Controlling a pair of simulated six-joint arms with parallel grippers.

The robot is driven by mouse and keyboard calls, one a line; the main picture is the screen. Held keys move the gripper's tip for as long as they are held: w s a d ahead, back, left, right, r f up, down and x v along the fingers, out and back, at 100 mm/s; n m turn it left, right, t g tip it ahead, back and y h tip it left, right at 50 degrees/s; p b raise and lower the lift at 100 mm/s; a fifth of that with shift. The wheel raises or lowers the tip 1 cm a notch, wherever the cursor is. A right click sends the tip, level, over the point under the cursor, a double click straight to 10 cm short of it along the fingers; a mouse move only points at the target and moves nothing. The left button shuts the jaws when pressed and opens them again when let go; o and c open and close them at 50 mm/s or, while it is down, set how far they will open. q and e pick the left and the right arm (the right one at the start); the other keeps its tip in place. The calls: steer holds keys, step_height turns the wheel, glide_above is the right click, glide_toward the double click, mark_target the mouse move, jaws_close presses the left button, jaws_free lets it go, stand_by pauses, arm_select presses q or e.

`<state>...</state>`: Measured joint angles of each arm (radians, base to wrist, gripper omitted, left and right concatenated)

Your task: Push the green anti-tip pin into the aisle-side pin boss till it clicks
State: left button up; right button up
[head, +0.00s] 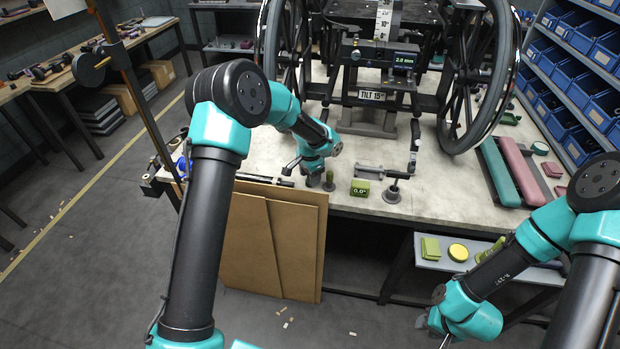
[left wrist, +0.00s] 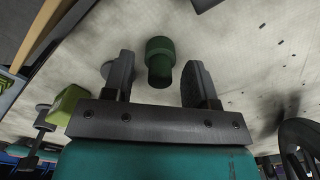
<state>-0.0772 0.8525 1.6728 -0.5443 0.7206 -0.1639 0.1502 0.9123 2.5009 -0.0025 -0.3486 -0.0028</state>
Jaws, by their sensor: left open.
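The green pin (left wrist: 159,62) is a short dark-green cylinder with a wider head. In the left wrist view it lies between the two fingers of my left gripper, with a gap on each side. In the head view it shows small (head: 328,181) on the near part of the bench, by the gripper. My left gripper (head: 306,173) is open, low over the bench top. My right gripper (head: 441,333) is at the bottom right of the head view, in front of the bench; its fingers are barely visible. I cannot pick out the aisle-side pin boss.
A green angle gauge (head: 360,188) and a grey clamp-like fixture (head: 393,192) stand right of the pin. The wheelchair's large wheel (head: 478,80) and frame are behind. Long green and pink pads (head: 512,170) lie at right. Brown panels (head: 270,245) lean against the bench front.

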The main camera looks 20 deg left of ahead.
arm_select(q)
steer(key=shift+c, duration=0.4)
jaws_close()
steer(key=shift+r, duration=0.1)
steer(key=shift+r, duration=0.65)
steer(key=shift+s+d+r, duration=0.1)
steer(key=shift+s+r, duration=0.05)
steer(key=shift+r, duration=0.4)
steer(key=shift+s+r, duration=0.15)
steer(key=shift+r, duration=0.4)
steer(key=s+d, duration=0.2)
steer(key=s, duration=0.5)
steer(key=s+d+r, duration=0.1)
steer(key=s+d, duration=0.1)
steer(key=s, duration=0.5)
steer(key=shift+s+d+r, duration=0.15)
steer(key=shift+s+d, duration=0.15)
steer(key=shift+d, duration=0.1)
